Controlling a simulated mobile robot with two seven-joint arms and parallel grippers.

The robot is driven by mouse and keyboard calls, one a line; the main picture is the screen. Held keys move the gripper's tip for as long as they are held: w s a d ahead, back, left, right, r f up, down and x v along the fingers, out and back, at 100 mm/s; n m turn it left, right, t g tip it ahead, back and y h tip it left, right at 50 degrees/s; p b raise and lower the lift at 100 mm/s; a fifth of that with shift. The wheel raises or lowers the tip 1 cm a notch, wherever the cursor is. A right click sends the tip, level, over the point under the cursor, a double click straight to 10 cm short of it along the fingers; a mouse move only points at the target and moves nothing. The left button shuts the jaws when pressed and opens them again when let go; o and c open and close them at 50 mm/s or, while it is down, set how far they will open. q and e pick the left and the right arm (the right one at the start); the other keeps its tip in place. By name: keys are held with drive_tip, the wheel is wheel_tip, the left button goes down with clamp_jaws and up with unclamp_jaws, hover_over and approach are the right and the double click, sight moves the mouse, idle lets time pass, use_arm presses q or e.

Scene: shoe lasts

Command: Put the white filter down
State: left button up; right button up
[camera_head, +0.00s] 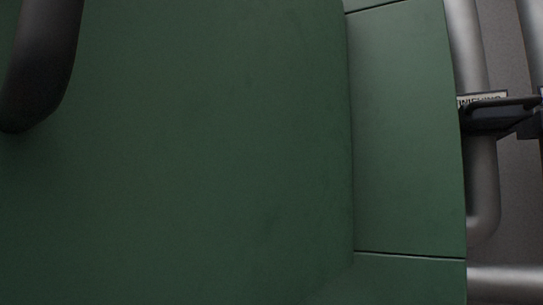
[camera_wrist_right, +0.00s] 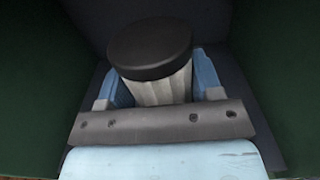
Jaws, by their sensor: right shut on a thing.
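In the right wrist view, my right gripper (camera_wrist_right: 163,80) is shut on the white filter (camera_wrist_right: 158,88). The filter has a pale ribbed body and a round black cap (camera_wrist_right: 150,47) facing the camera. A blue finger stands on each side of the body. The lower part of the filter is hidden behind the gripper's grey bar. The filter is not seen in the head view. My left gripper shows in neither view.
A large green panel (camera_head: 200,170) fills most of the head view. Grey metal pipes (camera_head: 482,180) and a dark bracket with a partly hidden label (camera_head: 482,100) are at right. A dark rounded tube (camera_head: 42,60) is at upper left. Dark surfaces surround the filter in the wrist view.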

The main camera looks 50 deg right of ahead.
drive_tip(key=shift+f, duration=0.15)
drive_tip(key=o, duration=1.2)
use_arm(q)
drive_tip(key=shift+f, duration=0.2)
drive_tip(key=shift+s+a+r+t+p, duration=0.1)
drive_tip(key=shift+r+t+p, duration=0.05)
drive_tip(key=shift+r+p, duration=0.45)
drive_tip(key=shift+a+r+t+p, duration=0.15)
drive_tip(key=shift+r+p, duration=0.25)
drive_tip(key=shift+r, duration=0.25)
use_arm(e)
drive_tip(key=v, duration=1.2)
drive_tip(key=shift+r, duration=0.2)
